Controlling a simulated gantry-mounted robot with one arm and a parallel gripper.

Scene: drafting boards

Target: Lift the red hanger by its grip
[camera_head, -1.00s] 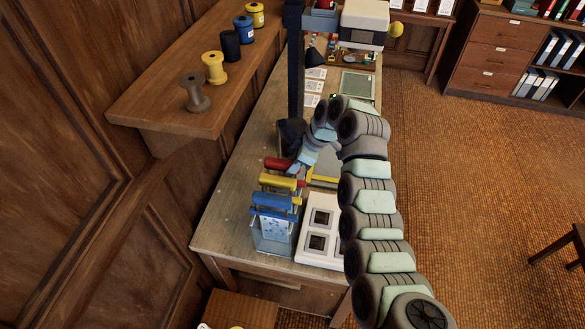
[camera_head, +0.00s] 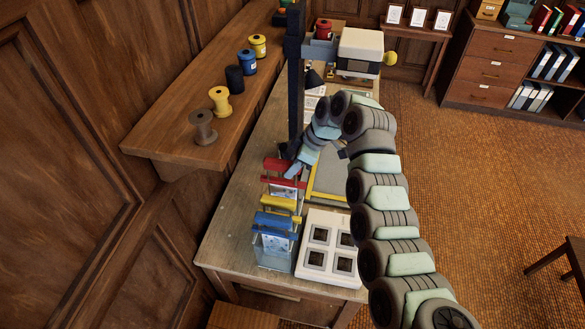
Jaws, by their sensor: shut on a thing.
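The red hanger (camera_head: 279,163) has a red grip on top and a red bar below it. My gripper (camera_head: 293,169) is at the right end of the red grip and shut on it; its fingertips are small and partly hidden. The red hanger stands higher than the yellow hanger (camera_head: 279,203) and blue hanger (camera_head: 275,220), which are in front of it. Part of a patterned sheet shows below the red bar. Whether the red hanger's lower end is clear of the tank is hidden.
A clear tank (camera_head: 273,255) holds the hangers near the table's front left. A white box with square windows (camera_head: 330,218) stands right of it. A dark post (camera_head: 295,90) rises just behind my gripper. A wooden shelf with several spools (camera_head: 202,128) juts out at left.

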